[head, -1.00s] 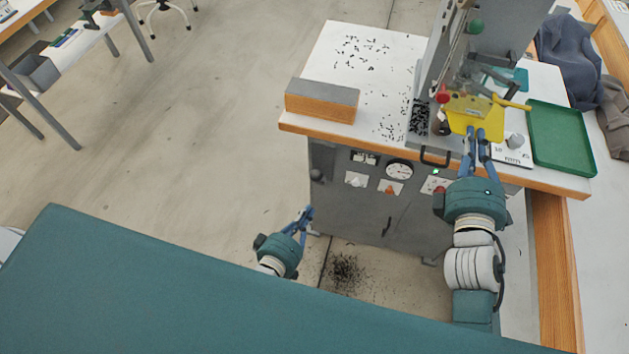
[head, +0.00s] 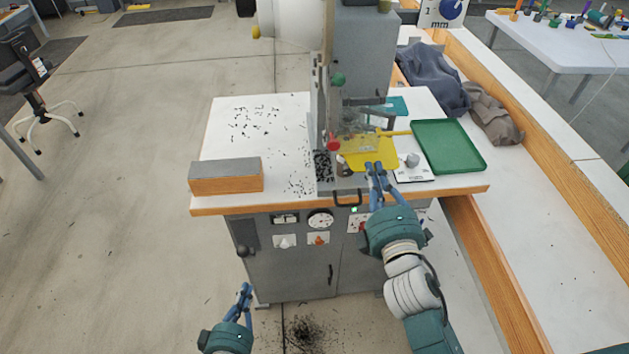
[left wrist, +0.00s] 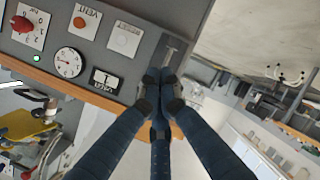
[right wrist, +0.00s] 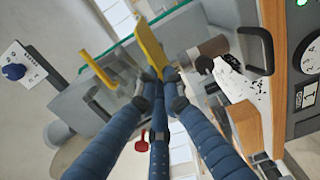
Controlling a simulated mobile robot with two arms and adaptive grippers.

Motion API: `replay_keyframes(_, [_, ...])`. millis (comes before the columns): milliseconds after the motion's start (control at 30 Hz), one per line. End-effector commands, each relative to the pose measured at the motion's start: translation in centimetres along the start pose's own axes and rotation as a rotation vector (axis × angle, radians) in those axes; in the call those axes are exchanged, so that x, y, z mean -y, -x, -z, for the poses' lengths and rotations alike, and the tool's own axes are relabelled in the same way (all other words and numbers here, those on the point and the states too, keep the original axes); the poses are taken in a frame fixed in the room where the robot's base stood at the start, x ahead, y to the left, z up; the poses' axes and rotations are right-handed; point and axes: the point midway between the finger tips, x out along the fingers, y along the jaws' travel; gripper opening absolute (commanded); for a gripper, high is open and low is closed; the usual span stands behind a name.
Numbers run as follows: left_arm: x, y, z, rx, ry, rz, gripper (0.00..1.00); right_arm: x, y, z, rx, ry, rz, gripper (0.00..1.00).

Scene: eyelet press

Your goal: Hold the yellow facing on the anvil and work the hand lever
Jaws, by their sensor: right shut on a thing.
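The yellow facing (head: 385,158) is at the press, at the front of the white-topped bench. My right gripper (head: 376,168) is shut on its near edge; the facing also shows between the fingertips in the right wrist view (right wrist: 150,47). A clear guard and the press frame cover part of it, so I cannot tell whether it touches the anvil. A red knob (head: 333,145) and a green knob (head: 338,80) are on the press; I cannot tell which belongs to the hand lever. My left gripper (head: 244,291) is empty, fingertips together, low before the grey cabinet.
A wood-sided block (head: 226,178) stands at the bench's left front. A green tray (head: 447,146) lies to the right, beside a small panel with a grey knob (head: 412,160). Black eyelets are scattered on the bench top and floor. A black handle (head: 347,200) juts from the bench front.

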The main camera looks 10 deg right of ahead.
Motion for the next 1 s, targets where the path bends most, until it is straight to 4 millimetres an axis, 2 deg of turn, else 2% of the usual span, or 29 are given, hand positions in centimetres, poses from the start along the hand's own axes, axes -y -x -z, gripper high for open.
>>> replay_keyframes(467, [0.0,0.0,0.0,0.0,0.0,0.0,0.0,0.0,0.0,0.0,0.0,0.0,-0.001,0.0])
replay_keyframes(567, [0.1,0.6,-0.1,0.001,0.0,0.002,0.0,0.0,0.0,0.0,0.0,0.0,-0.001,0.0])
replay_keyframes(667, [0.2,1.9,-0.1,0.002,0.0,0.003,0.0,0.0,0.0,0.0,0.0,0.0,-0.001,0.0])
replay_keyframes(1000, [0.1,9.0,-0.1,0.002,0.0,0.002,0.0,0.0,0.0,0.0,0.0,0.0,-0.001,0.0])
